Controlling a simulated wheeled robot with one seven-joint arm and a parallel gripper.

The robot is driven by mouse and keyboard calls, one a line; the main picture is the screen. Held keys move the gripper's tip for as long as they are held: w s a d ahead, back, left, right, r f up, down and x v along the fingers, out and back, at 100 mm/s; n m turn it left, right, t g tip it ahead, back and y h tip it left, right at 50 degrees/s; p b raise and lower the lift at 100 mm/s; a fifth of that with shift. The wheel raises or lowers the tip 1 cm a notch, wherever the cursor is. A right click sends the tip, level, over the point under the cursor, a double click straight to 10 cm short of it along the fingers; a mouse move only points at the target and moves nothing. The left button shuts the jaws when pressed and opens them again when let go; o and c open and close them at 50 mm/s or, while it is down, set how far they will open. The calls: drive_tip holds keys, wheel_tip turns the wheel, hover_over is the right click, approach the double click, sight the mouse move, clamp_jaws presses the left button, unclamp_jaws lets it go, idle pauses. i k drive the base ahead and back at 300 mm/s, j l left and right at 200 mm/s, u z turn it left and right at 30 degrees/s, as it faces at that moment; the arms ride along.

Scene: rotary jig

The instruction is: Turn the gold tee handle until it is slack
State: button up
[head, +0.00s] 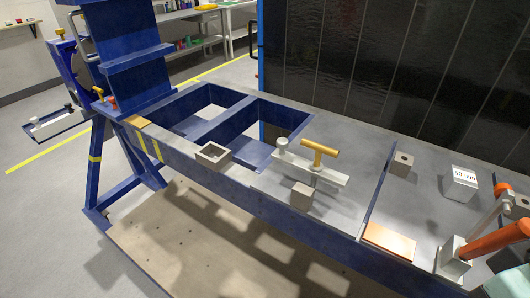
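The gold tee handle (321,149) stands upright on a light metal clamp bar (308,168) on the grey bench top, a little right of the picture's middle. Its crossbar lies roughly left to right and its short stem goes down into the bar. A round silver knob (283,145) sits at the bar's left end. A small grey block (302,195) is in front of the bar. Whether the handle is tight or slack cannot be seen. My gripper is not in view, and nothing touches the handle.
An orange lever clamp (495,240) stands at the right edge. A block marked "50 mm" (461,184) and a holed block (402,163) are on the bench top (352,140). An open square box (213,155) sits left. A dark panel (400,70) rises behind.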

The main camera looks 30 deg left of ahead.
sight(316, 166)
drive_tip(key=u, duration=1)
